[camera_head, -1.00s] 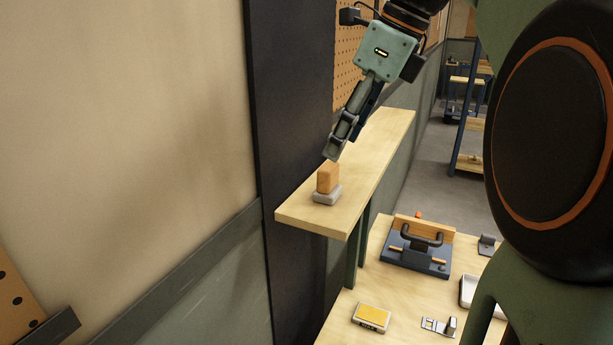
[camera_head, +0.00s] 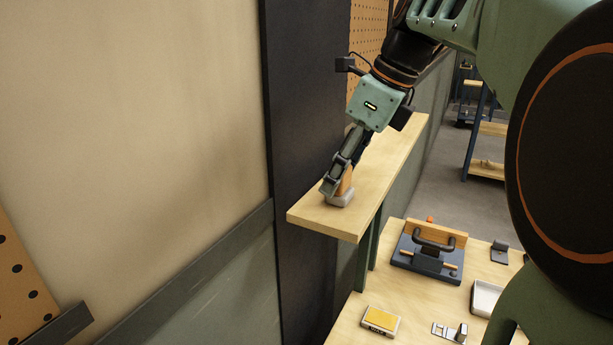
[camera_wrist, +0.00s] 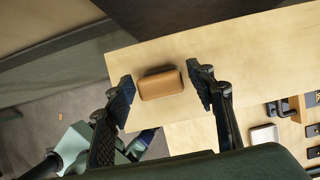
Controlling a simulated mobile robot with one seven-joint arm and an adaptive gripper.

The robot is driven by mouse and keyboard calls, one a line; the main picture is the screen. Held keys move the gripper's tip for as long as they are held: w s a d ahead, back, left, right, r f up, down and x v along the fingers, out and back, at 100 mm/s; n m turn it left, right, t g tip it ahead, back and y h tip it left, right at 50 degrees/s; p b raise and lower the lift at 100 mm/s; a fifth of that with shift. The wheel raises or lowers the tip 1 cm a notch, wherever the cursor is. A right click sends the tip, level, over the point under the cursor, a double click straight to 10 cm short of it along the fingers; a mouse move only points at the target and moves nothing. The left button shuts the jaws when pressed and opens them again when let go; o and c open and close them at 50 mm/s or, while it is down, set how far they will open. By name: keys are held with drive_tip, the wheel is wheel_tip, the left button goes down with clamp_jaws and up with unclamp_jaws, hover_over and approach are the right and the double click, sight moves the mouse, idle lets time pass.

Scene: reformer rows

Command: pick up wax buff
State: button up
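The wax buff appears to be the orange-brown block on a pale grey base (camera_head: 346,183), standing upright near the front end of the wooden shelf (camera_head: 310,214). In the wrist view, the brown block (camera_wrist: 160,86) shows from above, between the two fingers. My gripper (camera_head: 334,186) is open, pointing down at the block and partly hiding it in the head view. In the wrist view, my gripper (camera_wrist: 160,76) has one finger on each side of the block, with visible gaps. No contact shows.
A dark wall panel (camera_head: 305,110) runs close along the shelf's left side. Below right, a workbench (camera_head: 400,285) holds a dark press-like device (camera_head: 428,257), a yellow-topped block (camera_head: 380,320), a white tray (camera_head: 485,298) and small metal parts. The shelf beyond the block looks clear.

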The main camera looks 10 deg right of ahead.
drive_tip(key=c, duration=1)
drive_tip(key=shift+o, duration=0.2)
wheel_tip(320, 180, up, 10)
drive_tip(key=shift+r+p, duration=0.1)
drive_tip(key=shift+p, duration=0.5)
drive_tip(key=o, duration=0.5)
drive_tip(key=c, duration=0.4)
